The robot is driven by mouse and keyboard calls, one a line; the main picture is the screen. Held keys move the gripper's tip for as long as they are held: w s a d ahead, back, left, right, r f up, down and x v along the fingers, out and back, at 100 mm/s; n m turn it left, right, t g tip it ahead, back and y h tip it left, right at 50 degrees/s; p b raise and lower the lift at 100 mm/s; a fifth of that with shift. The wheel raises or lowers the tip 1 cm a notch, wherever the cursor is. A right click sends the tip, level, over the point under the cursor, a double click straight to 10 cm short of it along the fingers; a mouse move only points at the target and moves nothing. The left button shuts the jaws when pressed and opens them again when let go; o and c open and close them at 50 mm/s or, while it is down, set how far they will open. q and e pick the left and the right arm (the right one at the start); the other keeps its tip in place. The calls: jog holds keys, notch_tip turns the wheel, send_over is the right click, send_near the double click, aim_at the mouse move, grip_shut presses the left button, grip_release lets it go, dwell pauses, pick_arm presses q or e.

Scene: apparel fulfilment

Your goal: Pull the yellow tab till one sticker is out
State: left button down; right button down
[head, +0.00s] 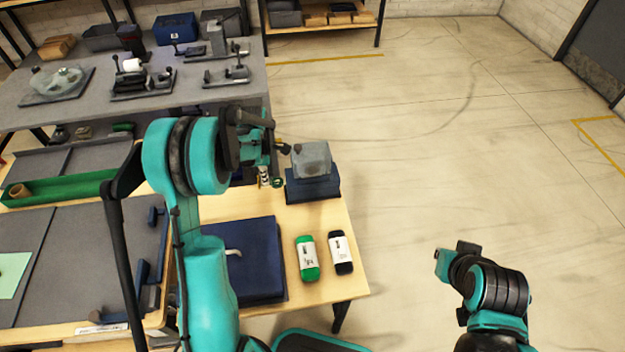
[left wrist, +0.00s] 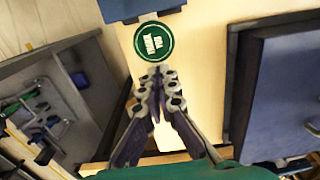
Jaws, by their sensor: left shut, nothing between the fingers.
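A round green sticker with white lettering (left wrist: 152,41) lies just beyond the fingertips, against the edge of a blue body (left wrist: 140,8). A small green disc (head: 277,183) shows beside the gripper in the head view. I cannot make out a yellow tab for sure. My right gripper (head: 452,254) is at the right, over the floor, its fingers unclear.
A grey bench (head: 60,105) with several devices is at the back left. The floor at right is clear.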

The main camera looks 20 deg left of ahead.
pick_arm(q)
notch_tip(320, 180, up, 7)
jog(key=p, duration=0.3)
jog(key=shift+d+f+p, duration=0.2)
jog(key=shift+d+p, duration=0.1)
jog(key=shift+p, duration=0.05)
jog(key=shift+w, duration=0.1)
jog(key=s+d+r+m+t+b, duration=0.2)
jog(key=s+d+r+m+t, duration=0.1)
jog(key=s+d+r+m, duration=0.7)
jog(key=s+d+m+t+b, duration=0.2)
jog(key=s+d+m+t, duration=0.2)
jog(key=s+m, duration=0.7)
jog(key=shift+s+d+r+m, duration=0.2)
jog(key=shift+r+m, duration=0.1)
jog(key=shift+m, duration=0.8)
